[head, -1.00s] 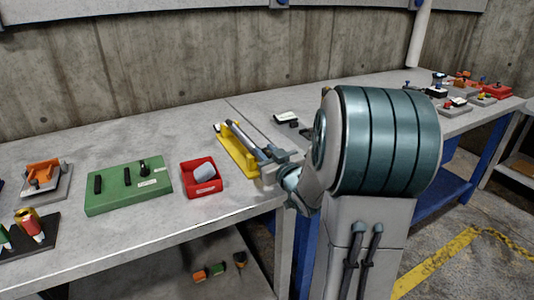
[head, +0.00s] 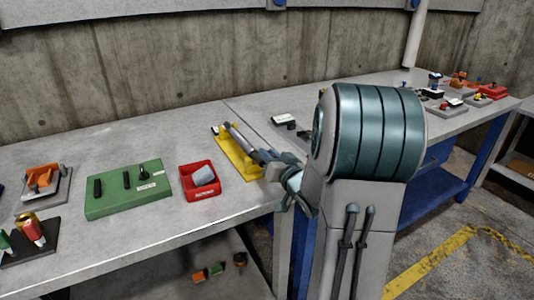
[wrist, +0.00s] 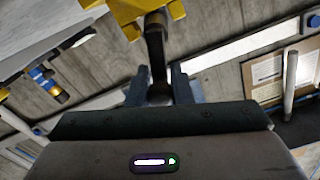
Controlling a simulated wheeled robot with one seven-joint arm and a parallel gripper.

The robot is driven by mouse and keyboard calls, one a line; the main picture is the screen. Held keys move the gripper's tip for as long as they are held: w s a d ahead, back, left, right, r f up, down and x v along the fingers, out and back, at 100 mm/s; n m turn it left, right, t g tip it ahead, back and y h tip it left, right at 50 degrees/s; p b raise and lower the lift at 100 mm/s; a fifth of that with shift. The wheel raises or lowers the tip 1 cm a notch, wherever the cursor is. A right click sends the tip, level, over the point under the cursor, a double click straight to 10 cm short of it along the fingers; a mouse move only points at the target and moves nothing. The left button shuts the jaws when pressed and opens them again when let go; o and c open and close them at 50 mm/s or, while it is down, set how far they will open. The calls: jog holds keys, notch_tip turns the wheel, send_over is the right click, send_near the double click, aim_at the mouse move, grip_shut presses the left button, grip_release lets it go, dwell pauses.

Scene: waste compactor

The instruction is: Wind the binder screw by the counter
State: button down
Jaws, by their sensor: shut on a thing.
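The binder screw (head: 240,140) is a yellow base with end blocks and a long grey cylinder, lying slantwise near the bench's front edge. My gripper (head: 272,160) is at its near end, and my own arm partly hides that end. In the wrist view, my gripper (wrist: 158,92) is shut on a dark crank handle (wrist: 156,45) that runs up to the yellow frame (wrist: 140,12). A small dark block with a white face (head: 284,119), perhaps the counter, lies behind and right of the screw. Its reading is too small to tell.
Left of the screw stand a red tray (head: 196,194) with a grey cup and a green board (head: 115,202) with black levers. An orange fixture (head: 42,178) is farther left. The concrete wall is behind. Bare bench top (head: 130,150) lies behind the board.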

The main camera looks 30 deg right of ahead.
jog(key=m, duration=0.1)
jog(key=d+m+p, duration=0.1)
jog(key=m, duration=0.1)
jog(key=shift+f, duration=0.2)
jog(key=m, duration=0.1)
jog(key=d+f+m+p, duration=0.1)
jog(key=m, duration=0.1)
jog(key=shift+m, duration=0.3)
jog(key=m, duration=0.1)
jog(key=f+m+p, duration=0.1)
jog(key=m+p, duration=0.1)
jog(key=m, duration=0.1)
jog(key=shift+d+f, duration=0.15)
jog(key=shift+d, duration=0.15)
jog(key=shift+f+m+p, duration=0.4)
jog(key=shift+m+p, duration=0.05)
jog(key=shift+m, duration=0.65)
jog(key=shift+f, duration=0.1)
jog(key=c, duration=1.3)
grip_release()
